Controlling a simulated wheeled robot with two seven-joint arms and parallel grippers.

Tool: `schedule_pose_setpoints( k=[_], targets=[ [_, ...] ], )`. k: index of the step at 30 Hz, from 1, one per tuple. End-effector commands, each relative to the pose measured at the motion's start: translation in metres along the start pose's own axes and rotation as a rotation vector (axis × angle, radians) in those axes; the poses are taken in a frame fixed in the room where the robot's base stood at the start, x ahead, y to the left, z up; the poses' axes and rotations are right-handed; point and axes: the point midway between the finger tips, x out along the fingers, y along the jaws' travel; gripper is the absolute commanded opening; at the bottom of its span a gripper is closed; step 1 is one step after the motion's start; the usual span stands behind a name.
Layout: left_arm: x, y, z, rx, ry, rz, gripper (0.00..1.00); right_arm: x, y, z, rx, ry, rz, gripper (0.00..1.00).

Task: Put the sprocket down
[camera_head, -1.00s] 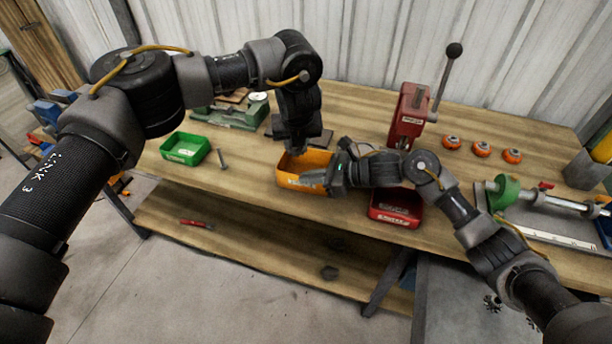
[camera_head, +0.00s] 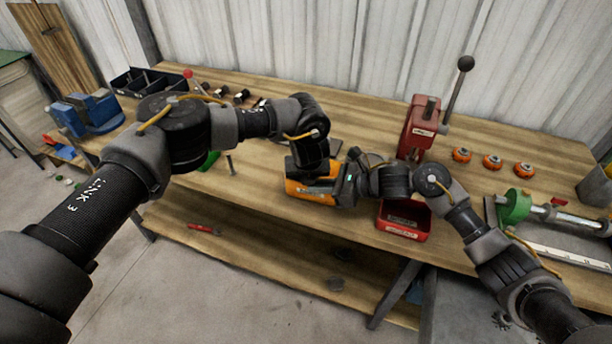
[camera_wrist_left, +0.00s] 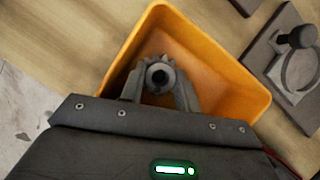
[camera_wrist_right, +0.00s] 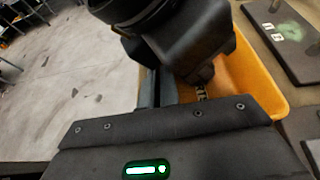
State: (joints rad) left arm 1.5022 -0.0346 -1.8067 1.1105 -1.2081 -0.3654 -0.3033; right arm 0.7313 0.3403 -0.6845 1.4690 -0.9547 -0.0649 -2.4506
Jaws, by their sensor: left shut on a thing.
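The sprocket (camera_wrist_left: 160,66), a grey toothed part with a round hub and a dark bore, sits between the fingers of my left gripper (camera_wrist_left: 158,94) in the left wrist view. That gripper is shut on it, over the orange bin (camera_wrist_left: 235,95). I cannot tell whether the sprocket touches the bin floor. In the head view the orange bin (camera_head: 310,193) is largely covered by my left gripper (camera_head: 316,178), and the sprocket is hidden. My right gripper (camera_head: 342,188) is at the bin's right side. In the right wrist view its fingertips are partly blocked, so its opening is unclear.
A red bin (camera_head: 404,222) stands right of the orange bin. A red press (camera_head: 419,130) with a lever stands behind it. Several orange round parts (camera_head: 492,162) lie at the back right. A green bin (camera_head: 209,160) is mostly hidden behind my left arm.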

Motion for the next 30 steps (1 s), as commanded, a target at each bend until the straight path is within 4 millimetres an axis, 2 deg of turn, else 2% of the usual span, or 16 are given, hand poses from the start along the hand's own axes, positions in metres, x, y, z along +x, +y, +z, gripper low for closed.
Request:
schedule_pose_setpoints(
  k=[11,12,14,24,26,30],
  targets=[
    [0.006,0.000,-0.003,0.001,-0.001,0.000,0.04,0.000,0.000,0.000,0.000,0.000,0.000,0.00],
    [0.007,0.000,-0.003,0.001,0.000,0.000,0.34,0.000,0.000,0.000,0.000,0.000,0.001,0.00],
    [0.007,0.000,-0.004,0.002,0.001,0.001,0.41,0.000,0.001,0.000,-0.001,-0.001,0.001,0.00],
    [0.005,0.001,-0.004,0.002,0.003,0.004,0.41,0.001,0.001,0.002,-0.003,-0.005,0.004,0.00],
    [-0.001,0.001,-0.002,0.003,0.003,0.003,0.41,0.001,0.001,0.002,-0.003,-0.005,0.004,0.00],
    [-0.027,0.000,-0.001,0.005,0.000,-0.001,0.41,0.000,0.001,0.001,-0.002,-0.004,0.002,0.00]
  ],
)
